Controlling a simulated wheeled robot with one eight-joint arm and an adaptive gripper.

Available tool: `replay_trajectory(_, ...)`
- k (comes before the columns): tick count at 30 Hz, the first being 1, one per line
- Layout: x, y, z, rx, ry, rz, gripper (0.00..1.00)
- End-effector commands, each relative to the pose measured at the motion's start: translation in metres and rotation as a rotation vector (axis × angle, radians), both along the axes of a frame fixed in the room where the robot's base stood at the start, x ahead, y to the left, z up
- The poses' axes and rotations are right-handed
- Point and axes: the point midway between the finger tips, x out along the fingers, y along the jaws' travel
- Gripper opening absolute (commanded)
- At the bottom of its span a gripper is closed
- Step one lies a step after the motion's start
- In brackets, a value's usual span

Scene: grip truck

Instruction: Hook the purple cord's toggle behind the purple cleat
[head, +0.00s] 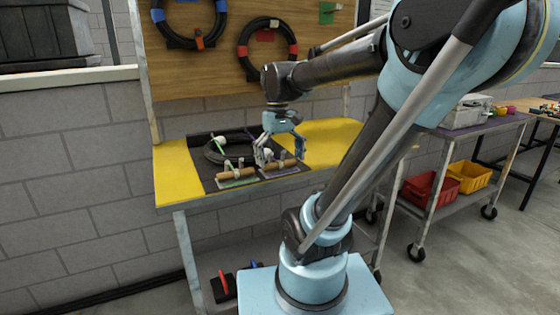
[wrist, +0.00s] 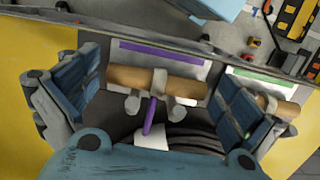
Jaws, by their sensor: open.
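The purple cord's toggle is a wooden rod (wrist: 185,87) with a pale band around its middle. It lies crosswise between the two pads of my open gripper (wrist: 158,95) in the wrist view, apparently touching neither. The purple cleat's two grey prongs (wrist: 133,102) stand beside the rod, between it and the cord's white block. The purple cord (wrist: 153,117) runs from the band between the prongs. A purple strip (wrist: 160,52) lies on the rod's other side. In the head view, my gripper (head: 279,155) is over the toggle (head: 287,165). I cannot tell whether rod and prongs touch.
A second wooden toggle (head: 236,175) with a green strip and green cord sits close by on the left in the head view. A black hose coil (head: 213,152) lies behind. The yellow bench top (head: 172,177) is clear at both sides.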

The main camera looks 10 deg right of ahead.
Motion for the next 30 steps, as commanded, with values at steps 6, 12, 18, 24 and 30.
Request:
replay_trajectory(6,0.001,0.000,0.007,0.000,0.000,0.000,1.00)
replay_trajectory(12,0.004,0.001,0.033,0.000,0.000,0.000,1.00)
replay_trajectory(18,0.009,0.002,0.070,0.000,0.001,0.000,1.00)
replay_trajectory(24,0.013,0.003,0.101,0.000,0.001,0.000,1.00)
replay_trajectory(30,0.015,0.003,0.116,0.000,0.001,0.000,1.00)
